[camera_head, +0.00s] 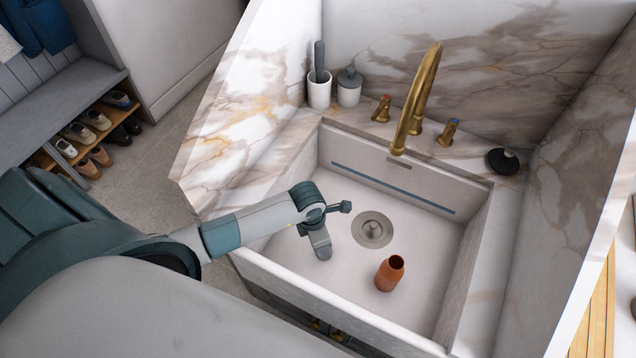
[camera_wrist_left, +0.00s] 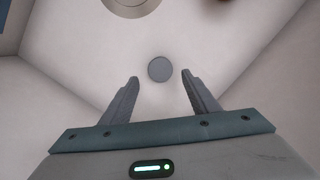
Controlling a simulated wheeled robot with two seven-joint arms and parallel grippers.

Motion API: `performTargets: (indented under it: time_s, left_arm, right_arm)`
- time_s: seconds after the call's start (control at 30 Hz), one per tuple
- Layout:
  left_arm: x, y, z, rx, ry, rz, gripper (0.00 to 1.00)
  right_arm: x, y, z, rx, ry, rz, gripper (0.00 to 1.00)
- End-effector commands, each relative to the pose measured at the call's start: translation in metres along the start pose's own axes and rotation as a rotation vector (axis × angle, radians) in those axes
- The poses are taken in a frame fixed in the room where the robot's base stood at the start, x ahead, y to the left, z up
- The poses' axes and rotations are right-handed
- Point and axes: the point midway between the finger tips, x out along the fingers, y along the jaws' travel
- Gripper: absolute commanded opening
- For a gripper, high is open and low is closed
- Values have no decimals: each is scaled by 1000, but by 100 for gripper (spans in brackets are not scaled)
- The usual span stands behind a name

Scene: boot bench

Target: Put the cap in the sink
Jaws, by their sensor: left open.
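A small round grey disc, which looks like the cap (camera_wrist_left: 160,69), shows in the left wrist view against the pale sink floor, just beyond and between the fingertips. I cannot tell its exact height above the floor. It is not visible in the head view, where my gripper may hide it. My left gripper (camera_head: 332,228) is open inside the white sink (camera_head: 300,262), left of the drain. Its two fingers are apart in the left wrist view (camera_wrist_left: 160,78), with a clear gap around the disc. My right gripper is not in view.
An orange-brown open-topped bottle (camera_head: 390,273) stands in the sink near the drain (camera_head: 371,230). A brass faucet (camera_head: 419,100) rises behind the sink. White containers (camera_head: 319,92) and a black round item (camera_head: 502,161) stand on the marble ledge. A shoe bench (camera_head: 75,100) is at the left.

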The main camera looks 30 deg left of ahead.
Motion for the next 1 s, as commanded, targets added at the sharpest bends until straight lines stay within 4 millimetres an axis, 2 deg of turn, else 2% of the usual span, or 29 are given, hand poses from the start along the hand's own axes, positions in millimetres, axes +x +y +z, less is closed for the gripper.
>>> performTargets:
  time_s: [0.2, 0.4, 1.0]
  left_arm:
    - [-36, 0, 0, 3, -2, 2, 55]
    - [-57, 0, 0, 1, -1, 1, 55]
    - [-62, 0, 0, 0, 0, 0, 55]
  right_arm:
    - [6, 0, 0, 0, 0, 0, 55]
    - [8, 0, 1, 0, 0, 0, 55]
    - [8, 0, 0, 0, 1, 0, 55]
